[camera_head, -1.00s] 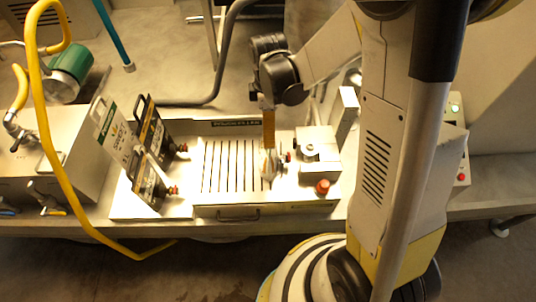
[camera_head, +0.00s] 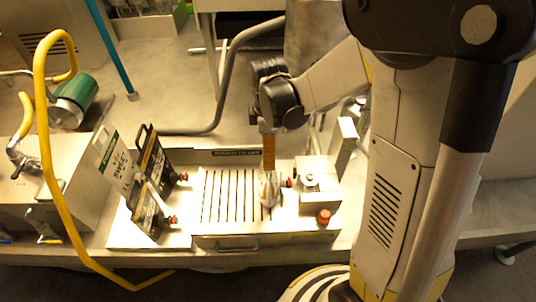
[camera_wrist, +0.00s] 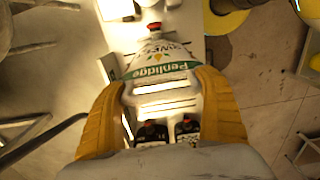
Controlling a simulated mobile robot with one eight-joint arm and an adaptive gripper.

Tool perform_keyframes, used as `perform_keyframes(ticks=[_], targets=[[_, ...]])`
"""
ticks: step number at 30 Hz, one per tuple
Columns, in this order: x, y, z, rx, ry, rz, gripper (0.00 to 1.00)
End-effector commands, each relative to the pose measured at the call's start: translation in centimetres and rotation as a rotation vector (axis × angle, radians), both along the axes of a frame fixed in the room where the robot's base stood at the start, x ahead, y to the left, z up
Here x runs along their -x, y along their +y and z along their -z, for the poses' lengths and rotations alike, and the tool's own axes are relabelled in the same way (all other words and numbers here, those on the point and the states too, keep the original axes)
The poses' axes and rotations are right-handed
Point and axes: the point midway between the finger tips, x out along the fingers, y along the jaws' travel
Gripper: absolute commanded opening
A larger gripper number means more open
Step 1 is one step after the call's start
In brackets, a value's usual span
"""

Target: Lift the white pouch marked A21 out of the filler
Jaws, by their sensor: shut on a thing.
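A white pouch (camera_wrist: 160,62) with green lettering and a red cap shows in the wrist view. I cannot read A21 on it. My gripper (camera_wrist: 160,82) has its yellow fingers on both sides of the pouch and is shut on its handle end. In the head view my gripper (camera_head: 268,168) points down over the slotted plate of the filler (camera_head: 220,200), and the pouch (camera_head: 269,191) hangs below it, seen edge-on. The pouch is beside a red-tipped fitting at its right. I cannot tell whether its lower end touches the plate.
Another white pouch (camera_head: 113,160) and two black pouches (camera_head: 153,157) (camera_head: 146,211) stand tilted at the filler's left. A metal block (camera_head: 314,172) and a red button (camera_head: 324,216) are at its right. A yellow hose (camera_head: 53,170) arches at far left.

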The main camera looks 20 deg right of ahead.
Motion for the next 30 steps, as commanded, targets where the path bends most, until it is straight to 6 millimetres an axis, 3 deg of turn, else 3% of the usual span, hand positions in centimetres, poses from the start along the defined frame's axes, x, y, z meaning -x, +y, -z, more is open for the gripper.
perform_keyframes(ticks=[18,24,30], targets=[[0.0,0.0,-12.1,0.0,0.0,0.0,0.42],[0.0,0.0,-14.5,0.0,0.0,0.0,0.42],[0.0,0.0,-15.4,0.0,0.0,0.0,0.42]])
